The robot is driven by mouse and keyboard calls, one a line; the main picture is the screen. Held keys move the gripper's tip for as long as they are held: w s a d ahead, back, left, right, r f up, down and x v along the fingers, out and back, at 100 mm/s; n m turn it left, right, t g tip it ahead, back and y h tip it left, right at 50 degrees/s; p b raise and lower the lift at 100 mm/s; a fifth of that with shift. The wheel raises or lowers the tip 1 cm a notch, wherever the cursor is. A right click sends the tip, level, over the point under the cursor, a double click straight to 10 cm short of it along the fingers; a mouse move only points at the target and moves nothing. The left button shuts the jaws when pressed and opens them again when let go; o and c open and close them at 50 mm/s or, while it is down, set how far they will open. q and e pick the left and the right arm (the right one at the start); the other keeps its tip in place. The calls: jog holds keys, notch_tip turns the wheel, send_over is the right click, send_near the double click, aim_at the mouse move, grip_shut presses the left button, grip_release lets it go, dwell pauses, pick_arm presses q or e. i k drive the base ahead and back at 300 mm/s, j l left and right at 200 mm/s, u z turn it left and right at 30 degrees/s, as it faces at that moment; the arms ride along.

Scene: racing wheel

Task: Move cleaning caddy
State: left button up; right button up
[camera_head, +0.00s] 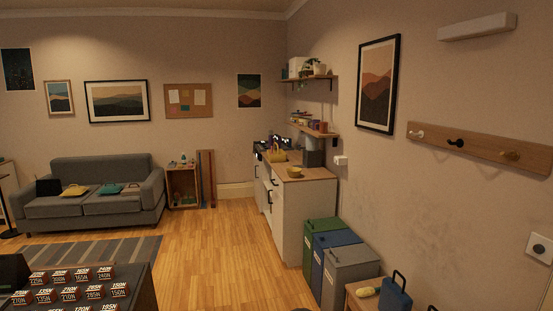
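No thing in view is plainly the cleaning caddy. A blue container with a tall dark handle (396,296) stands on a small wooden surface (358,301) at the bottom right, cut by the frame's lower edge. Neither of my grippers is in view.
Green, blue and grey bins (348,266) stand along the right wall beside the white cabinet (291,215). A grey sofa (92,191) is at the far left. A dark table with labelled items (82,288) fills the lower left. The wooden floor (210,250) between is clear.

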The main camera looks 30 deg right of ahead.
aim_at(279, 156)
jog(key=i+l+z, duration=0.35)
jog(key=i, duration=0.45)
jog(key=i+z, duration=0.35)
jog(key=i, duration=5.1)
jog(key=i+j+z, duration=0.15)
jog(key=i, duration=1.2)
